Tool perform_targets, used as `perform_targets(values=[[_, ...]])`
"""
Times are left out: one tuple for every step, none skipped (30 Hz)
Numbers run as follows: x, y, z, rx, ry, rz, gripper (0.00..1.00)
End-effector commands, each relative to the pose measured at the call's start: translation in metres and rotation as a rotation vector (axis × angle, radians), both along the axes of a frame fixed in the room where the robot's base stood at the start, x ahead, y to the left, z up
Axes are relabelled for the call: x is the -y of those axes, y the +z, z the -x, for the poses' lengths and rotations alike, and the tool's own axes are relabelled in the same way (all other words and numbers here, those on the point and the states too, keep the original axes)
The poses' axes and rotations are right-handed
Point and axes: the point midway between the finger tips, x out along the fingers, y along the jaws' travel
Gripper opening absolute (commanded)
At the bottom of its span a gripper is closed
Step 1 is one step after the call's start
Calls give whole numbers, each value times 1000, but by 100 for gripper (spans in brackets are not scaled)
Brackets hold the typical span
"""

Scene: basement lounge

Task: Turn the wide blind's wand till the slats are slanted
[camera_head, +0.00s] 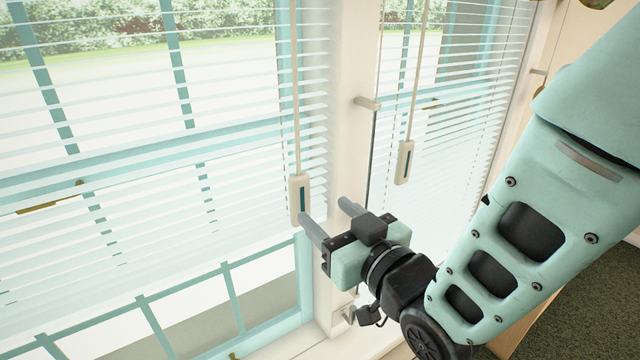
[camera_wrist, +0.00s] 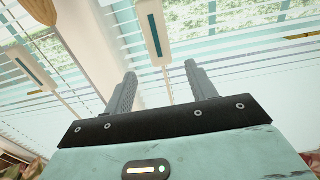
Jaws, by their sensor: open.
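The wide blind (camera_head: 120,150) fills the left of the head view. Its white slats have gaps through which the outside shows. Its wand (camera_head: 295,90) hangs at the blind's right edge and ends in a cream handle (camera_head: 300,200) with a dark strip. My gripper (camera_head: 325,217) is open, its fingers pointing at the window. In the head view the left fingertip is close to the handle's lower end; whether they touch is unclear. In the wrist view my gripper (camera_wrist: 160,85) has nothing between its fingers.
A second blind (camera_head: 465,90) hangs right of the pillar (camera_head: 345,150), with its own wand handle (camera_head: 404,162). A grey bracket (camera_head: 367,103) sticks out from the pillar. Another cream handle (camera_wrist: 30,68) shows at the left of the wrist view.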

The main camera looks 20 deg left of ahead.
Motion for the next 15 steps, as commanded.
perform_targets(values=[[-8,5,-6,1,0,1,56],[-12,4,-10,1,0,1,56],[-18,4,-15,1,1,2,56],[-22,4,-19,1,1,2,56],[-27,5,-23,2,0,1,56],[-32,4,-27,2,0,1,56],[-36,4,-31,1,0,1,56],[-40,4,-34,0,1,1,56],[-45,4,-37,1,1,1,56],[-48,4,-40,1,1,0,56],[-50,3,-42,1,0,1,56],[-54,3,-45,1,0,1,56],[-55,2,-47,1,0,1,56],[-57,2,-49,0,0,1,56],[-59,1,-50,1,0,1,56]])
